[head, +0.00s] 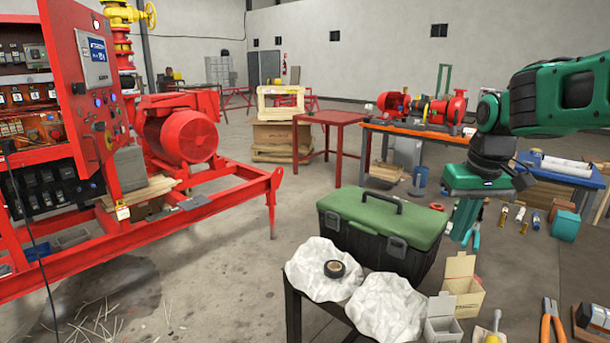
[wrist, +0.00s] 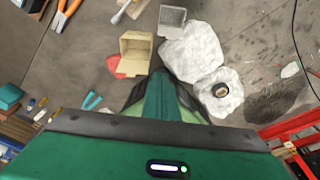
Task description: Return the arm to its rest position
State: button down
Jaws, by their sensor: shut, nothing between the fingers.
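My green arm (head: 555,95) reaches in from the right in the head view, bent down at the wrist. My gripper (head: 464,236) points down beside the right end of the green-lidded toolbox (head: 385,222), and I cannot tell whether it touches it. In the wrist view my gripper (wrist: 158,76) has its fingers together and holds nothing. The gripper body hides much of the lower part of that view.
A black tape roll (head: 334,269) lies on white cloth (head: 312,262). An open cardboard box (head: 463,284) and orange-handled pliers (head: 551,322) are in front. The red pump skid (head: 180,215) stands left. Open floor (head: 245,265) lies between skid and toolbox.

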jog(key=s+d+f+m, duration=0.2)
jog(key=s+f, duration=0.1)
jog(key=s, duration=0.6)
jog(key=s+d+f+m+g, duration=0.1)
jog(key=s+d+f+m, duration=0.1)
jog(key=s, duration=0.7)
jog(key=s+d+f+m+g, duration=0.1)
jog(key=s+d+f, duration=0.3)
jog(key=s, duration=0.5)
jog(key=shift+f+m, duration=0.65)
jog(key=shift+m, duration=0.05)
jog(key=shift+w+f, duration=0.25)
jog(key=shift+w, duration=0.3)
